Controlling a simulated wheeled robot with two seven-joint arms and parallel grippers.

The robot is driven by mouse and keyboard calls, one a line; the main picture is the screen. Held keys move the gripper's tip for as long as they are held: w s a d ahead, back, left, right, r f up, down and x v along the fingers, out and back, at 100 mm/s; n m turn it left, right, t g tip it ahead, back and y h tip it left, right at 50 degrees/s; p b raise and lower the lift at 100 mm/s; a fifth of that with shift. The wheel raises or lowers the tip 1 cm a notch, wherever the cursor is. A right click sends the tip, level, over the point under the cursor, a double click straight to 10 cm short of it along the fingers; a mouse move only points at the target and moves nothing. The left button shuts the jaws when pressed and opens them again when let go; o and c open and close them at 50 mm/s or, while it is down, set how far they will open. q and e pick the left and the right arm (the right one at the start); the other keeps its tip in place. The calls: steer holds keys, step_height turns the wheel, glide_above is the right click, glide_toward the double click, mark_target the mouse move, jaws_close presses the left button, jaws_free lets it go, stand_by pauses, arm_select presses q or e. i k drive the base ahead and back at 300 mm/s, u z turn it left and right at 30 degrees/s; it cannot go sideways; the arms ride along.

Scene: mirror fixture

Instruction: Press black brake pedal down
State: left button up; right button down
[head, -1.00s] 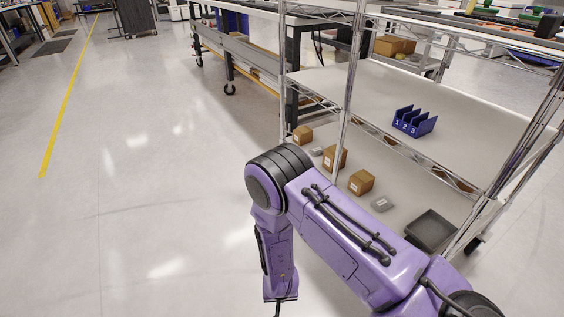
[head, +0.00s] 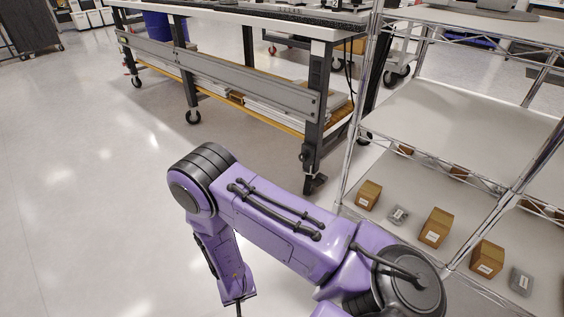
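I cannot make out a black brake pedal for certain in the head view. Dark casters stand under the legs of the long workbench (head: 222,72). One caster (head: 193,117) is on a middle leg, and a dark foot (head: 315,184) is under the near right leg. Any pedal on them is too small to tell. My purple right arm reaches in from the lower right, bends at a dark elbow and points down. Its gripper is below the picture edge. My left arm and gripper are not in view.
A wire shelf rack (head: 347,165) stands close on the right, with several cardboard boxes (head: 436,228) and grey packages on its low shelf. The workbench spans the back. Open floor (head: 80,200) lies on the left.

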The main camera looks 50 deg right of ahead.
mark_target(316, 182)
steer(key=i, duration=1.1)
steer(key=z, duration=2.1)
steer(key=i, duration=1.7)
steer(key=z, duration=0.1)
steer(key=k, duration=0.2)
steer(key=u, duration=0.3)
